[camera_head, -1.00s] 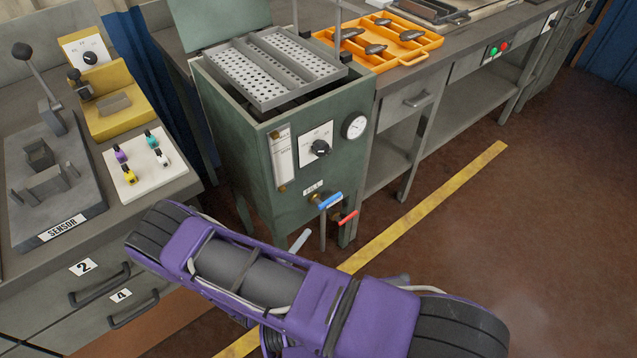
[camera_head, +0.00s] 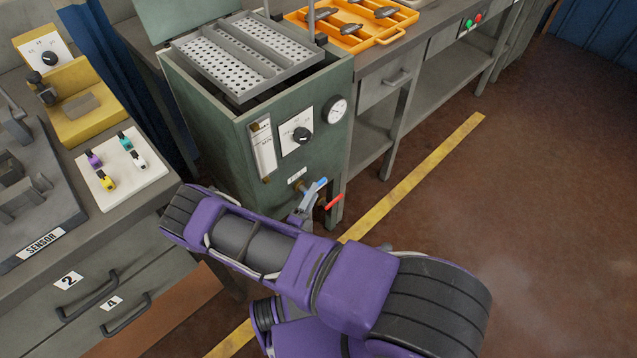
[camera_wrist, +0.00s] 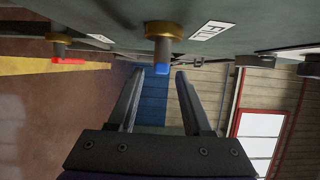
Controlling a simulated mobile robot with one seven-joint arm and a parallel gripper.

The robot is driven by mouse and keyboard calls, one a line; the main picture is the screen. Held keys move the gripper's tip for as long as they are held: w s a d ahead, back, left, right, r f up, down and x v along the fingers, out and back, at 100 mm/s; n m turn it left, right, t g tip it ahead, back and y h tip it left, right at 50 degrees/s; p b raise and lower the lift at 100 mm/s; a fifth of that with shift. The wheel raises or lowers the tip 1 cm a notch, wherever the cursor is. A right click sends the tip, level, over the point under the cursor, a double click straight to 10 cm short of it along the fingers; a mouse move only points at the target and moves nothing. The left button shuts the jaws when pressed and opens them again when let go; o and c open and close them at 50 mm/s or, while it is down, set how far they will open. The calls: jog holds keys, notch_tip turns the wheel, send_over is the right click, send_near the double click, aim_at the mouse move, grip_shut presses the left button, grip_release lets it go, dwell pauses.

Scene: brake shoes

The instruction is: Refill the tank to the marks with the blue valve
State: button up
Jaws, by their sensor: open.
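The green tank (camera_head: 215,140) stands in the middle of the head view. Its upright sight glass (camera_head: 263,150) is on the front; marks and liquid level are too small to read. The blue valve (camera_head: 317,187) sticks out low on the front, beside a small label (camera_head: 296,175). In the wrist view the blue valve handle (camera_wrist: 162,69) hangs from a brass fitting (camera_wrist: 163,32), and the label reads FILL (camera_wrist: 212,30). My gripper (camera_wrist: 160,76) is open, its fingertips either side of the blue handle in that view. I cannot tell whether they touch it.
A red valve (camera_head: 334,202) sits just right of the blue one; it also shows in the wrist view (camera_wrist: 68,61). The right floor is clear.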

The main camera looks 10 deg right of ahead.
aim_at(319, 183)
jog(key=shift+x, duration=2.35)
grip_shut()
